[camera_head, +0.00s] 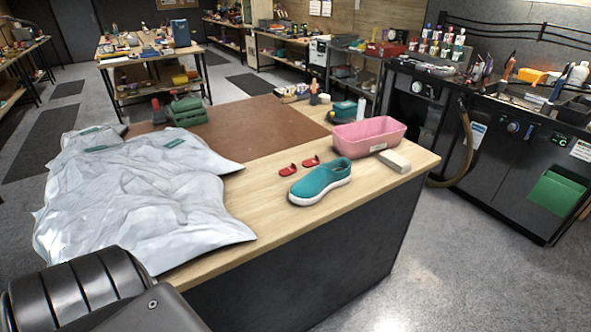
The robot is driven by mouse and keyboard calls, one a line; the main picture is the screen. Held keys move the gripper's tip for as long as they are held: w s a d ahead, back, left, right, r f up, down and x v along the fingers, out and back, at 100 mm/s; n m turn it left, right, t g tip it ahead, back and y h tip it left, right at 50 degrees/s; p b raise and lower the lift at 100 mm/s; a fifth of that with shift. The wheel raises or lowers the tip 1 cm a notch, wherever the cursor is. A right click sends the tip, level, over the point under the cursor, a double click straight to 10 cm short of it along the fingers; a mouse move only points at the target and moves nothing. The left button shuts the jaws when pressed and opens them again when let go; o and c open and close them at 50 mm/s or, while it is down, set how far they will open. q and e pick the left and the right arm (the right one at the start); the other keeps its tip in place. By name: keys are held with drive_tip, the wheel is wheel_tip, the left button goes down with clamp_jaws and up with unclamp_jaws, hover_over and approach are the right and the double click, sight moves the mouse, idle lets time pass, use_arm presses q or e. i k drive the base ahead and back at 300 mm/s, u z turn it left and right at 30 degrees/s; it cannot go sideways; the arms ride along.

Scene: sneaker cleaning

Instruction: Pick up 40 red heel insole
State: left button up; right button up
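Two small red heel insoles lie on the wooden workbench (262,219), left of and behind the teal sneaker. One red insole (289,170) is nearer and to the left; the other red insole (311,161) is just behind it to the right. No number can be read on either. The teal sneaker (319,183) with a white sole stands near the bench's front edge. Neither of my grippers shows in this view. A black part of my own body fills the lower left corner.
A pink bin (369,136) and a cream block (394,161) stand right of the sneaker. A crumpled grey sheet (140,195) covers the bench's left side. A brown mat (240,136), a green toolbox (187,110) and a teal box (343,112) are farther back.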

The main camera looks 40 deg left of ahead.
sight(312, 163)
drive_tip(key=u, duration=0.05)
drive_tip(key=k, duration=0.25)
drive_tip(key=z, duration=0.3)
drive_tip(key=i, duration=0.95)
drive_tip(key=u, duration=0.7)
drive_tip(key=i, duration=0.7)
drive_tip(key=u, duration=1.2)
drive_tip(key=i, duration=0.3)
drive_tip(key=u, duration=0.25)
